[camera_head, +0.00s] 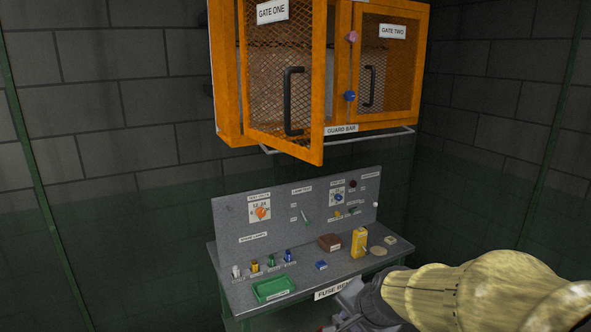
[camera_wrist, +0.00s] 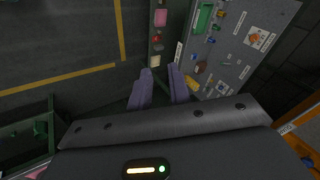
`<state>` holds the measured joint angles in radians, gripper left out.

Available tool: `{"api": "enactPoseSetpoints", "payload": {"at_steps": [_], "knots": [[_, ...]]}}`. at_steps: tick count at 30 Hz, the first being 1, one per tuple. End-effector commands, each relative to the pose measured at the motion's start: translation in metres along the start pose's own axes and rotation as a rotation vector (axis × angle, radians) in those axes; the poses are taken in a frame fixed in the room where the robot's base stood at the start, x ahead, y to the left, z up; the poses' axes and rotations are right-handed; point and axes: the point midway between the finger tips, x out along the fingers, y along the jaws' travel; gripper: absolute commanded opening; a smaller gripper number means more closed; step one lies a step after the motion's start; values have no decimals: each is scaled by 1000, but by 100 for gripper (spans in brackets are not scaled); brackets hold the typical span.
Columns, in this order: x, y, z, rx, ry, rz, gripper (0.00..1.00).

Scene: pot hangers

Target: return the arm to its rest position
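My arm comes in from the lower right of the head view, in a pale yellow sleeve, and ends low in front of the bench. My gripper (camera_wrist: 160,71) shows in the wrist view as two purple-grey fingers with a clear gap between them. Nothing is seen between the fingers. In the head view the gripper end is at the bottom edge, partly cut off, near the bench's front edge. The fingers point down toward the floor and the bench edge.
The grey bench (camera_head: 234,296) carries a green tray (camera_head: 274,289), a yellow box (camera_head: 359,243), a brown box (camera_head: 330,242) and several small fuses. An orange cabinet (camera_head: 230,90) hangs above; its GATE ONE door (camera_head: 314,100) stands ajar, outward. Dark floor lies left in the wrist view.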

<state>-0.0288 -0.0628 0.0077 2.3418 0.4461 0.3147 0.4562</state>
Motion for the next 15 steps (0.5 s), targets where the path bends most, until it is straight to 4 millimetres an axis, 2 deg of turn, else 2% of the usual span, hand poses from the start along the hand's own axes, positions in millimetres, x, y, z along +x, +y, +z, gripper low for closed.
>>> {"api": "enactPoseSetpoints", "payload": {"at_steps": [1,3,6,10,15], "knots": [[9,26,11,-136,-33,68,19],[17,60,26,-346,-88,150,19],[22,100,42,-601,-173,233,19],[22,127,53,-786,-246,282,19],[22,132,54,-822,-258,289,19]]}}
